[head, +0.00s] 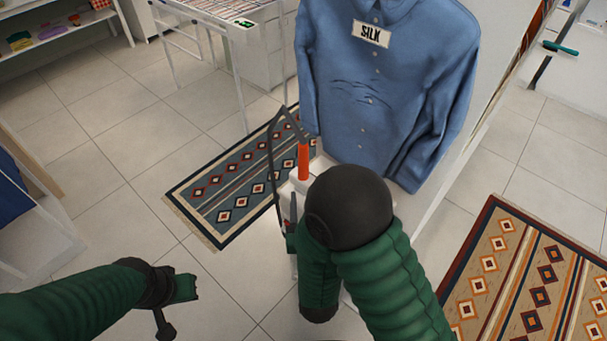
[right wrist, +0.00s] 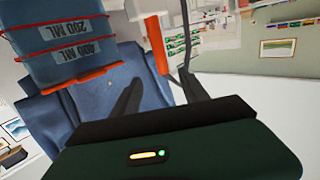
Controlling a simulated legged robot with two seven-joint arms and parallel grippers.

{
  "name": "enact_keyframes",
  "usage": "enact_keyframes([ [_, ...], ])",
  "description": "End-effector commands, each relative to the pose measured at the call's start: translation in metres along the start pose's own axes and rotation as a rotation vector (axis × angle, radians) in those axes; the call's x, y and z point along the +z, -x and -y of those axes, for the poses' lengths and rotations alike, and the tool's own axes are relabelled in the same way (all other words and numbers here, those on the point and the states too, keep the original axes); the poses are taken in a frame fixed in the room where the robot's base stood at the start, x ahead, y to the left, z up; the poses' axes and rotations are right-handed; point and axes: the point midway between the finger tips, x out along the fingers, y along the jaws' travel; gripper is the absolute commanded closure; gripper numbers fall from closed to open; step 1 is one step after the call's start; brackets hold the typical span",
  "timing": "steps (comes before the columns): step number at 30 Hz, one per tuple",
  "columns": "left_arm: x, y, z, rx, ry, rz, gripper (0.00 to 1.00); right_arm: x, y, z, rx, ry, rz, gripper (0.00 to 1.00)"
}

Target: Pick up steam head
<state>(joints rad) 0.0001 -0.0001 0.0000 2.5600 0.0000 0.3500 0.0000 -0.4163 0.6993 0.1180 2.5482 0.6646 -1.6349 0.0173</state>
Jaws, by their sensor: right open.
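An upright orange handle-like piece (head: 303,162), possibly part of the steam head, stands left of a blue shirt (head: 375,85) tagged SILK. A thin dark hose or frame runs beside it. The orange piece also shows in the right wrist view (right wrist: 157,45), beyond the fingers. My right gripper (head: 291,208) is mostly hidden behind my own arm in the head view, just below the orange piece. In the wrist view my right gripper (right wrist: 160,95) has its fingers apart with nothing visibly held. My left gripper (head: 175,308) is low at the left, away from the shirt; its jaws are unclear.
Patterned rugs lie behind (head: 225,190) and at right (head: 530,280). A white rack table (head: 235,25) stands at the back. Tiled floor at left is clear.

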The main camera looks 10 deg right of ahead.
Motion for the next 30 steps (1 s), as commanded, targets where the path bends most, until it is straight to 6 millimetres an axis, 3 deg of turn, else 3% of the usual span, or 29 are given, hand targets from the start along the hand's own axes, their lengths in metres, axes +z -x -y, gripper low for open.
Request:
enact_keyframes([
  [5, -0.001, 0.003, 0.0, 0.0, 0.0, 0.0, 1.0, -0.011, -0.007, 0.0, 0.011, 0.013, -0.068, 0.48],
  [15, -0.004, 0.015, 0.0, 0.0, 0.0, 0.0, 1.0, -0.017, -0.092, 0.0, 0.009, 0.013, -0.066, 0.48],
  [30, -0.006, 0.027, 0.0, 0.0, 0.0, 0.0, 1.0, -0.02, -0.162, 0.002, 0.007, 0.013, -0.065, 0.48],
])
